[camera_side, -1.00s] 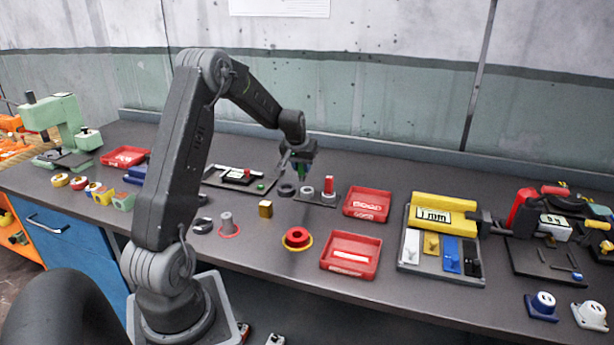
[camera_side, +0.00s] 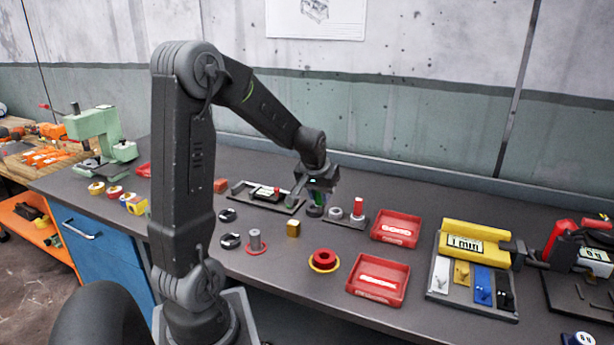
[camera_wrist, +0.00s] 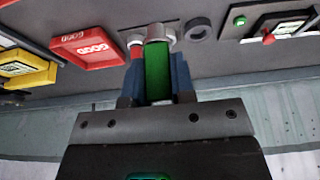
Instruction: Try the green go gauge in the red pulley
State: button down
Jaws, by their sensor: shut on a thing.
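My gripper (camera_side: 318,198) is shut on the green go gauge (camera_wrist: 158,78), whose green body stands between the blue fingers in the wrist view. A grey round end shows beyond the green body; I cannot tell whether it is the gauge's tip or a part behind it. In the side view the gauge is near a dark ring (camera_side: 314,211), left of a small dark stand (camera_side: 345,222). The red pulley (camera_side: 323,257) sits in a yellow ring on the bench, nearer the side camera and apart from the gripper.
The stand holds a grey ring (camera_side: 335,213) and a red gauge (camera_side: 357,206). Two red trays (camera_side: 396,240) (camera_side: 385,297) lie to the right; the back one also shows in the wrist view (camera_wrist: 85,50).

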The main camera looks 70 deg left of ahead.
jog(key=shift+s+d+f, duration=0.3)
jog(key=shift+d+f, duration=0.8)
jog(key=shift+d, duration=0.15)
jog(key=shift+s+d+f, duration=0.25)
jog(key=shift+d+f, duration=0.8)
jog(key=shift+d, duration=0.25)
jog(key=shift+s+d+f, duration=0.3)
jog(key=shift+d+f, duration=0.8)
jog(key=shift+d, duration=0.15)
jog(key=shift+f, duration=1.85)
dwell(0.5)
jog(key=shift+r, duration=0.15)
notch_tip(320, 180, up, 7)
dwell(1.3)
